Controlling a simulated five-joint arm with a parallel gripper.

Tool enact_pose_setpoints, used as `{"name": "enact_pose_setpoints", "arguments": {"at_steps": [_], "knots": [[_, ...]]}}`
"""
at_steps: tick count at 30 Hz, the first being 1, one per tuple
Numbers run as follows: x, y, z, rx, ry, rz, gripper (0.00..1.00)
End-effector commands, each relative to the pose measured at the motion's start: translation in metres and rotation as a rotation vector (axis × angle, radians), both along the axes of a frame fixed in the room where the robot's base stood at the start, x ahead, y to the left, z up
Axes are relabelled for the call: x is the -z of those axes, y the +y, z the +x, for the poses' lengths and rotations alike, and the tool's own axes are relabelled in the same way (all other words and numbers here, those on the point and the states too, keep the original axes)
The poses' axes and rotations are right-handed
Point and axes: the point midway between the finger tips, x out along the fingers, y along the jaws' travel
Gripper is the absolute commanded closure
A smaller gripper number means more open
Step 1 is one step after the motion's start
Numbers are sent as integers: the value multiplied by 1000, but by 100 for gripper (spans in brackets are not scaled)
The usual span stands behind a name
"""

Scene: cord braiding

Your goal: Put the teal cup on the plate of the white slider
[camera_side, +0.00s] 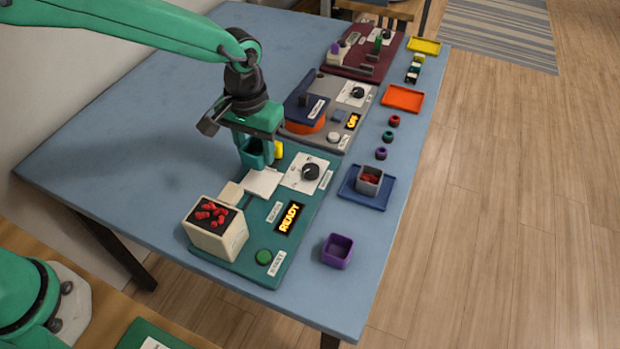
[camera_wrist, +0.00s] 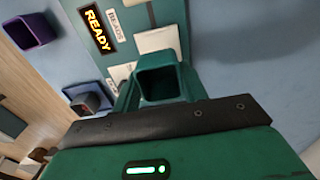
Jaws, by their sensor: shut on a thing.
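My gripper (camera_side: 260,148) is shut on the teal cup (camera_side: 251,158) and holds it upright near the white slider. In the wrist view the square, open-topped cup (camera_wrist: 158,84) looks empty, with my gripper's dark edge in front of it. The white slider's plate (camera_side: 263,183) is a flat white square on the teal board (camera_side: 268,224), just below the cup in the side view. The plate also shows behind the cup in the wrist view (camera_wrist: 158,40). I cannot tell how high the cup is above the board.
A cream box (camera_side: 216,236) of red pieces stands at the board's near end, beside a lit READY display (camera_side: 289,217). A purple cup (camera_side: 337,251) and a grey cup on a blue tray (camera_side: 350,190) stand to the right. A grey board (camera_side: 329,139) lies behind.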

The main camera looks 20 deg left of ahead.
Motion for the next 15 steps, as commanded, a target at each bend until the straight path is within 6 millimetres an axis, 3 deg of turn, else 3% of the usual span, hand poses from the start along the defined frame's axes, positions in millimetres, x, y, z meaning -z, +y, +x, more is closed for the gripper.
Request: {"name": "enact_pose_setpoints", "arguments": {"at_steps": [15], "knots": [[25, 0, -1, 0, 3, 2, 79]]}}
